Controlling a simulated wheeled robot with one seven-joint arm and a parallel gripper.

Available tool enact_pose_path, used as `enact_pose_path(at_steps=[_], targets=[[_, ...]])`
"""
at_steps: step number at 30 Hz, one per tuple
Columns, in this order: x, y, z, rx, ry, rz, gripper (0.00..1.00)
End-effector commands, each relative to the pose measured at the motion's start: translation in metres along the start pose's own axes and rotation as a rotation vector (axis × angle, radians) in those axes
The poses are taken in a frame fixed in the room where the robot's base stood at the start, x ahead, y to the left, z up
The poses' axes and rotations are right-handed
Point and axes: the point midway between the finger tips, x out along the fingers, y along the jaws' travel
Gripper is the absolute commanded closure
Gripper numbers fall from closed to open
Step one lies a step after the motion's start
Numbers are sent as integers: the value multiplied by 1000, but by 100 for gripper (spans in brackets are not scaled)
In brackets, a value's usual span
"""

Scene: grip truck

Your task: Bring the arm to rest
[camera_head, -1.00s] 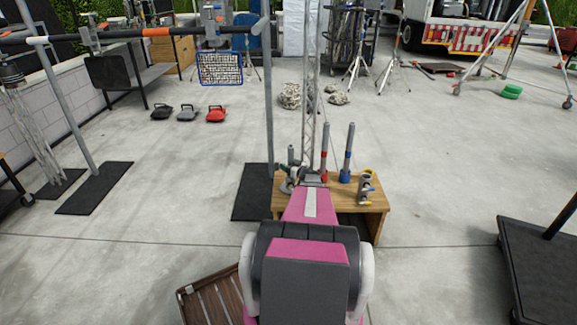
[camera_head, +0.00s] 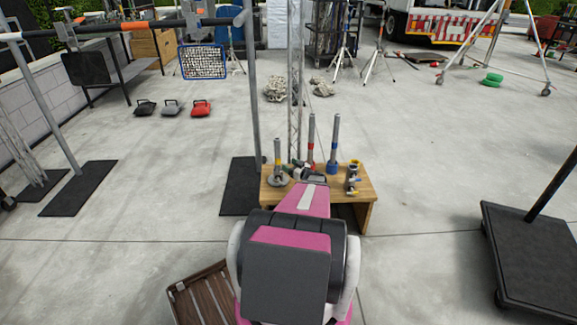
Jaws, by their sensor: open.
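My arm reaches forward from the bottom middle, with a dark and white joint and a pink forearm (camera_head: 303,200). On the table stand a tube with a red collar (camera_head: 311,143), a tube with a blue collar (camera_head: 335,143), a short post on a round base (camera_head: 278,165) and a metal clamp (camera_head: 352,177). I cannot tell whether the gripper touches any of them.
A slatted wooden crate (camera_head: 200,296) lies at the lower left beside my arm. A black wheeled platform (camera_head: 540,260) is at the right. A metal post (camera_head: 252,90) and a truss (camera_head: 296,90) rise behind the table. Open concrete floor lies left and right.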

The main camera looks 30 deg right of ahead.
Motion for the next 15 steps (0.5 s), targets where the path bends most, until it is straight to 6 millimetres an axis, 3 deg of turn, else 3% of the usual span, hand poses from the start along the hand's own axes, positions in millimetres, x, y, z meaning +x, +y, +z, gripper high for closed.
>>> enact_pose_path(at_steps=[12, 15], targets=[[1, -1, 0, 1, 0, -1, 35], [6, -12, -3, 13, -15, -27, 35]])
